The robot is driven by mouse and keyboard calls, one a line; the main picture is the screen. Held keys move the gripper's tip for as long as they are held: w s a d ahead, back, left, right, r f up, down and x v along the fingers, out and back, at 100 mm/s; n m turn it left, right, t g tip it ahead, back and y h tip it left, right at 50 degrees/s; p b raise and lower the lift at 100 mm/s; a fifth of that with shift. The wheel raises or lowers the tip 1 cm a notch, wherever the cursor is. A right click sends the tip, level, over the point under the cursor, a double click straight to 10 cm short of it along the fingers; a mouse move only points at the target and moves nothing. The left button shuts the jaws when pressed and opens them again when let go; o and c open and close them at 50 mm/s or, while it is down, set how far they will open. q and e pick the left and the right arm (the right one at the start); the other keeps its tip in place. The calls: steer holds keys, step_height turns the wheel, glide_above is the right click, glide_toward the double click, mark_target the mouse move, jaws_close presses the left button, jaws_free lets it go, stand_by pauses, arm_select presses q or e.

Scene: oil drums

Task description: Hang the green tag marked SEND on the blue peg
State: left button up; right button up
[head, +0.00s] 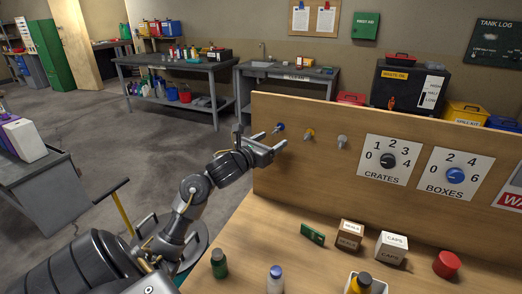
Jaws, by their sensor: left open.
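The blue peg (279,127) sticks out of the upright wooden board, leftmost of three pegs. My left gripper (275,140) is open right at the blue peg, its fingers pointing toward the board. I see no tag between its fingers; whether it touches the peg I cannot tell. A small green piece (313,233) with a pale marking lies on the wooden bench below, right of the gripper. It may be the green tag, but its lettering is too small to read. My right gripper is not in view.
A yellow peg (309,134) and a grey peg (342,141) are to the right, then the CRATES dial (388,160) and BOXES dial (455,175). Small boxes (392,248), a red round item (446,264) and bottles (219,264) stand on the bench.

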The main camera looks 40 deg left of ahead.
arm_select(q)
steer(key=s+b, duration=0.1)
steer(key=s, duration=0.6)
steer(key=shift+d, duration=0.2)
